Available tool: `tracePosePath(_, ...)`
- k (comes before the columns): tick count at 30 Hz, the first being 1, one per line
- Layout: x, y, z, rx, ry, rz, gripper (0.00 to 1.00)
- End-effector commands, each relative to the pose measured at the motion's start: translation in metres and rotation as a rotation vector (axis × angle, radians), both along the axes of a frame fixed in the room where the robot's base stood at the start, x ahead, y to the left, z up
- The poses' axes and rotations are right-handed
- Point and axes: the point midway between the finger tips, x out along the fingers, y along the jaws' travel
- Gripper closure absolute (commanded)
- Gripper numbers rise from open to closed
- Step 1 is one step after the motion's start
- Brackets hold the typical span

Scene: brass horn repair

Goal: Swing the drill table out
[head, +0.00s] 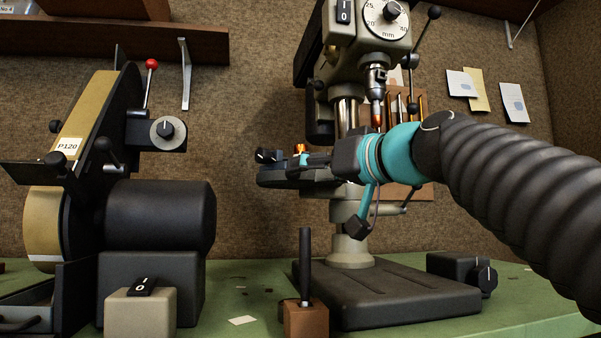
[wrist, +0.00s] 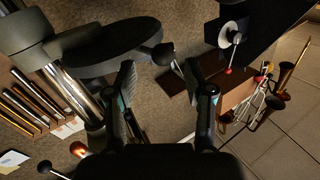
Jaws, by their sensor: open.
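The drill press (head: 352,245) stands on the green bench, its dark base flat and its column upright. Its dark drill table (head: 325,187) sits partway up the column, partly hidden behind my gripper (head: 290,159). In the wrist view, the round dark drill table (wrist: 110,45) fills the upper left, with a short handle ending in a black ball knob (wrist: 163,54). My gripper (wrist: 160,72) is open, its two fingers spread. The knob appears between the fingertips; I cannot tell whether it is level with them or beyond them. No contact shows.
A belt grinder (head: 160,215) stands at the left with a red-knobbed lever (head: 151,65). A brown block with an upright dark pin (head: 305,318) and a switch box (head: 140,313) are at the front. A dark dial box (head: 462,272) sits right of the drill base.

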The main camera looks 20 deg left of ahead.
Motion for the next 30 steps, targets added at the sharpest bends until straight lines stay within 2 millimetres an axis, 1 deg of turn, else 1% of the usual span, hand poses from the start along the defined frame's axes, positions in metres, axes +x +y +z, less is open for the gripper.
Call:
tracePosePath(1, -0.007, -0.011, 0.001, 0.001, -0.001, -0.004, 0.47)
tracePosePath(6, -0.024, -0.039, 0.0, 0.0, 0.0, -0.003, 0.47)
tracePosePath(12, -0.038, -0.059, 0.0, 0.0, 0.001, -0.001, 0.47)
tracePosePath(18, -0.043, -0.065, -0.001, 0.0, 0.001, 0.001, 0.47)
tracePosePath(30, -0.043, -0.065, 0.0, 0.0, 0.001, 0.002, 0.47)
